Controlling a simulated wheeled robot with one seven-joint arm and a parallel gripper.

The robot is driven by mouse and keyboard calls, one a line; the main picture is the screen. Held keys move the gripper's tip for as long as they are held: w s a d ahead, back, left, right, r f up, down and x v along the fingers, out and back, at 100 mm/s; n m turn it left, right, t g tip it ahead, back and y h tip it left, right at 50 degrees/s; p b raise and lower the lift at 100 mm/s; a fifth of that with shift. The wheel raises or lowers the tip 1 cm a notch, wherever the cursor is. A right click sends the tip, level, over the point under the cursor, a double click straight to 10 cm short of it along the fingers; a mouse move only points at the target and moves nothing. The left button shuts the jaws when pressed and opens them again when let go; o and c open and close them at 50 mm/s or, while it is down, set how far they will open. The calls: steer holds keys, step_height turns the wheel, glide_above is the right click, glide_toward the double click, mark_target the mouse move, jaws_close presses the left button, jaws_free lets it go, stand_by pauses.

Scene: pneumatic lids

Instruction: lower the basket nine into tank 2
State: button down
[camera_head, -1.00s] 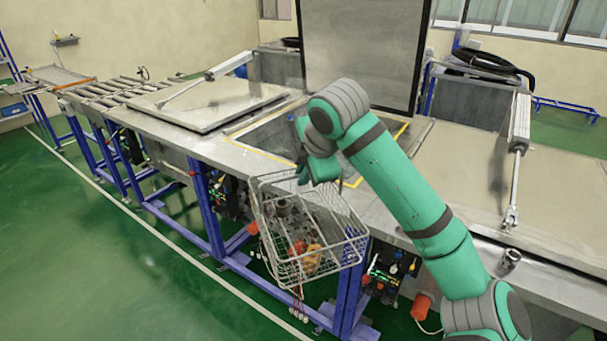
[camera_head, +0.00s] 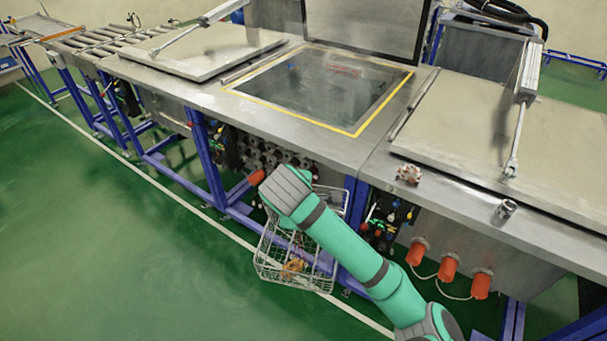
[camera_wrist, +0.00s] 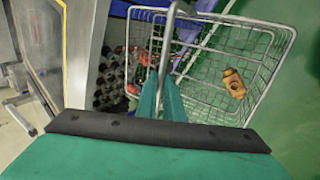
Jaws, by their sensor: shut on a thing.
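A wire basket (camera_head: 301,281) hangs low in front of the machine, above the green floor and outside the open tank (camera_head: 292,113). It is tilted and holds an orange-brown part (camera_wrist: 233,83) and some reddish parts. In the wrist view my gripper (camera_wrist: 166,82) is shut on the handle (camera_wrist: 168,40) of the basket (camera_wrist: 250,24). In the head view my arm hides the gripper and the handle. The open tank has a yellow border, and its raised lid (camera_head: 365,28) stands upright behind it. No number is readable on tank or basket.
Closed lids lie left (camera_head: 200,52) and right (camera_head: 460,110) of the open tank. A small metal part (camera_head: 409,174) and a cylindrical fitting (camera_head: 507,208) sit on the front deck. Blue legs, valves and orange plugs (camera_head: 448,266) line the front. The tank opening is clear.

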steer(key=s+f+m+g+h, duration=0.1)
steer(key=s+f+m, duration=0.3)
steer(key=f, duration=1.2)
steer(key=s+f+m+g+h, duration=0.2)
steer(key=s+f+m, duration=0.3)
steer(key=f, duration=1.1)
steer(key=s+f+m+g+h, duration=0.2)
steer(key=s+f+m, duration=0.3)
steer(key=f, duration=1.1)
steer(key=shift+s+d+f+m+g, duration=0.15)
steer(key=shift+s+f+m+g, duration=0.05)
steer(key=shift+m+g, duration=0.55)
steer(key=shift+w, duration=0.1)
